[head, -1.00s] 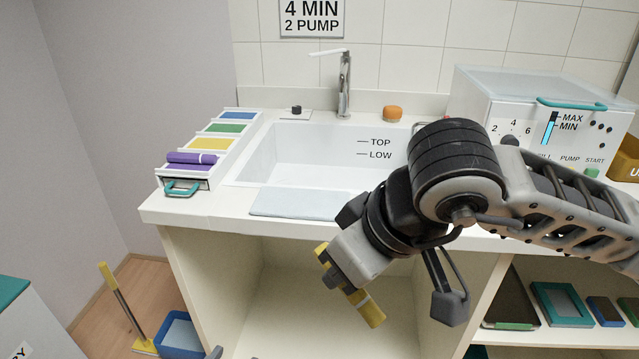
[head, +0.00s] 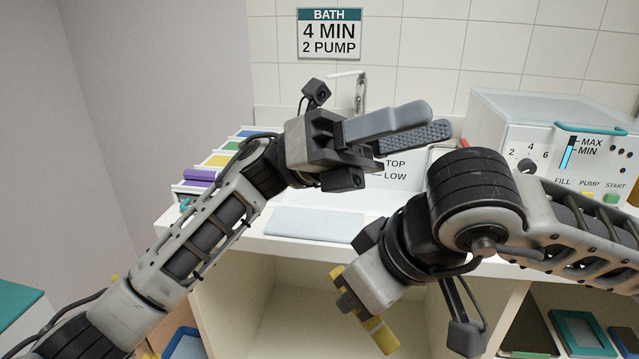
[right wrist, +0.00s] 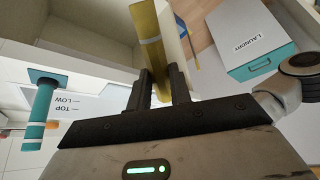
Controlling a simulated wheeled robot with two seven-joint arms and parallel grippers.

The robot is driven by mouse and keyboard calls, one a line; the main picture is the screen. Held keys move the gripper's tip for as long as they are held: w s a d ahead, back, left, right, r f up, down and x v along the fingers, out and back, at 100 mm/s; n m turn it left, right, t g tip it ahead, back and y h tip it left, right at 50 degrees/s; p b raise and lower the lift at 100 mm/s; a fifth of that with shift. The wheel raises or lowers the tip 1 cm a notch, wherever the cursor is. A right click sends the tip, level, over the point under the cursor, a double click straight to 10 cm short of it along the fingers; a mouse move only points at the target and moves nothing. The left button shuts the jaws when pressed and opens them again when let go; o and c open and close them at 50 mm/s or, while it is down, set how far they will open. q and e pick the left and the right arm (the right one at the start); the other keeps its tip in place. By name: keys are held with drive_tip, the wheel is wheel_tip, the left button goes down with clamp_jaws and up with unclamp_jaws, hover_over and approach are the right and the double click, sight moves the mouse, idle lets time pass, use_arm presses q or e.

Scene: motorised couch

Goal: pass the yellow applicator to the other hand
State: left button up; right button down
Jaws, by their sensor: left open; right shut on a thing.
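The yellow applicator (head: 364,309) is a yellow stick with a pale band, held tilted in front of the counter's open lower shelf. My right gripper (head: 352,300) is shut on it, and its fingers are partly hidden by the wrist in the head view. In the right wrist view the applicator (right wrist: 152,45) stands between the two dark fingers of the right gripper (right wrist: 160,85). My left gripper (head: 428,124) is open and empty, raised in front of the sink and pointing right, above and apart from the applicator.
The sink counter (head: 262,243) lies behind both arms, with a light blue mat (head: 315,224) on its front. A white machine (head: 545,125) stands at the right. A laundry box (right wrist: 262,45) shows in the right wrist view. A sign (head: 329,34) hangs on the wall.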

use_arm(q)
drive_tip(key=w+a+f+m+t+y, duration=0.6)
drive_tip(key=a+f+m+t+y, duration=0.3)
drive_tip(key=y, duration=0.8)
drive_tip(key=shift+m, duration=0.4)
drive_tip(key=x, duration=0.8)
drive_tip(key=d+x, duration=0.1)
drive_tip(key=x, duration=0.3)
drive_tip(key=shift+s+d, duration=0.1)
drive_tip(key=shift+s, duration=0.05)
